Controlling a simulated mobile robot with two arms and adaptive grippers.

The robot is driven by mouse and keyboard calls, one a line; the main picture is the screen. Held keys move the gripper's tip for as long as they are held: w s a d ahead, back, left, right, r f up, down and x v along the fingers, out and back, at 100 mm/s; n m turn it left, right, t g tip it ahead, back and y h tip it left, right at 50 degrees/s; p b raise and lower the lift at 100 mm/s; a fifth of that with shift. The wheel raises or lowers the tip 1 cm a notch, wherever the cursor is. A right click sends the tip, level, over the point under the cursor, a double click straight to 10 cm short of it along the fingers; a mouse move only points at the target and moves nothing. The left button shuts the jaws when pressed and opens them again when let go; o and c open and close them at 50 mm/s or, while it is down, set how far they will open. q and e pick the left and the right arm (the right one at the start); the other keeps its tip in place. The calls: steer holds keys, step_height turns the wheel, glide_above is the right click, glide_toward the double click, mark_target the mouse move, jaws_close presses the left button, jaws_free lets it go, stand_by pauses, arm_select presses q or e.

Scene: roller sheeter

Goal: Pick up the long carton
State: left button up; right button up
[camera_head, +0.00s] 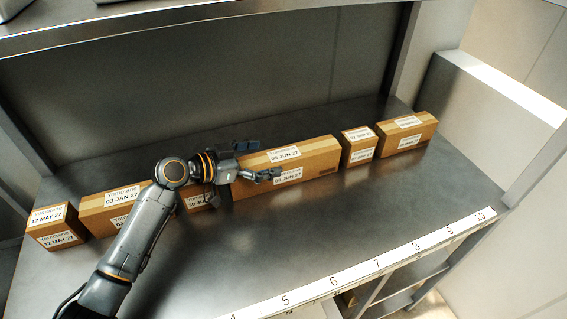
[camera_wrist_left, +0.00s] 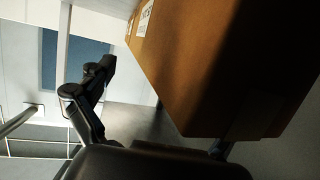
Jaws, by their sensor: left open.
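The long carton (camera_head: 312,163) is brown with white labels reading 05 JUN 27 and lies on the metal shelf near the middle of the row. My left gripper (camera_head: 262,161) is open at its left end. One finger shows toward the back top edge and the other in front of the front face. In the left wrist view a large brown carton (camera_wrist_left: 215,65) fills the right side, between the finger at left and a mostly hidden finger beneath it. I cannot tell whether either finger touches it. My right gripper is not in view.
Smaller cartons stand in the same row: 12 MAY 27 (camera_head: 57,238), 03 JAN 27 (camera_head: 92,218), one partly behind my left wrist, and two at right (camera_head: 358,146) (camera_head: 407,132). A numbered strip (camera_head: 365,280) lines the shelf's front edge. The shelf front is clear.

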mark_target(279, 155)
arm_select(q)
steer(key=x, duration=0.3)
steer(key=shift+w+d, duration=0.1)
steer(key=shift+d, duration=0.1)
steer(key=shift+c, duration=0.5)
steer(key=c, duration=1.7)
steer(key=shift+r, duration=0.1)
jaws_close()
steer(key=shift+r, duration=0.1)
